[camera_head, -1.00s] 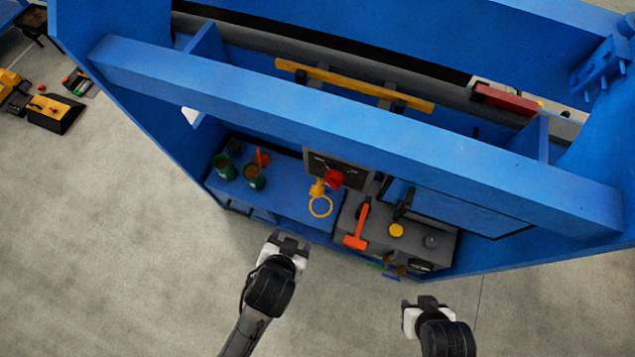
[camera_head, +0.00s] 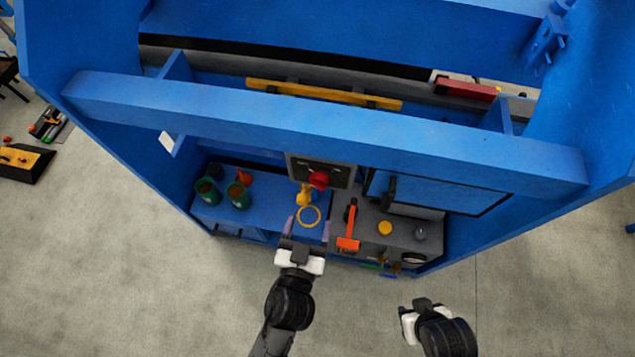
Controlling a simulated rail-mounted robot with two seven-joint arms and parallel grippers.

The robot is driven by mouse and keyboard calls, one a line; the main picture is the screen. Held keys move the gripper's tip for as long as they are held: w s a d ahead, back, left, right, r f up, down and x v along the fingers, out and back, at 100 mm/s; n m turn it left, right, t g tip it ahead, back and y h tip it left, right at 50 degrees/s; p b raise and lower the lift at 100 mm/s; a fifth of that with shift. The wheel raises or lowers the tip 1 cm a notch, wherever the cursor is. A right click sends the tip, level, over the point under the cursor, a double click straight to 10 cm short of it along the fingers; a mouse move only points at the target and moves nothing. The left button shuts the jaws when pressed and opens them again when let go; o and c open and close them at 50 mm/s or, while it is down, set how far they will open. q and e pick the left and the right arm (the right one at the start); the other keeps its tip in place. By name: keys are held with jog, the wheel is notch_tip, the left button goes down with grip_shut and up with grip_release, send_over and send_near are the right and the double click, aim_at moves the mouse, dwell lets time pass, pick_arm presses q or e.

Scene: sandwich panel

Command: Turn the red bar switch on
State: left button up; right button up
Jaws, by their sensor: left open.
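A red switch handle (camera_head: 319,180) sits on a dark panel (camera_head: 338,171) in the middle of the blue console. Its on or off position is too small to tell. My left gripper (camera_head: 307,227) is open and empty just in front of the console, its fingers apart below the red handle. A yellow ring (camera_head: 309,217) on a yellow fitting appears between and beyond its fingertips; contact cannot be told. My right gripper (camera_head: 424,308) is at the lower right, away from the console, and its jaws are not clear.
An orange-red T-shaped lever (camera_head: 348,242), a yellow button (camera_head: 385,228) and a dark knob (camera_head: 420,234) sit on the grey box to the right. Green cups (camera_head: 239,195) stand at left. A blue beam (camera_head: 320,140) crosses above the panel. The near floor is free.

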aim_at(318, 184)
pick_arm(q)
jog(key=x, duration=1)
jog(key=shift+s, duration=0.1)
jog(key=c, duration=0.9)
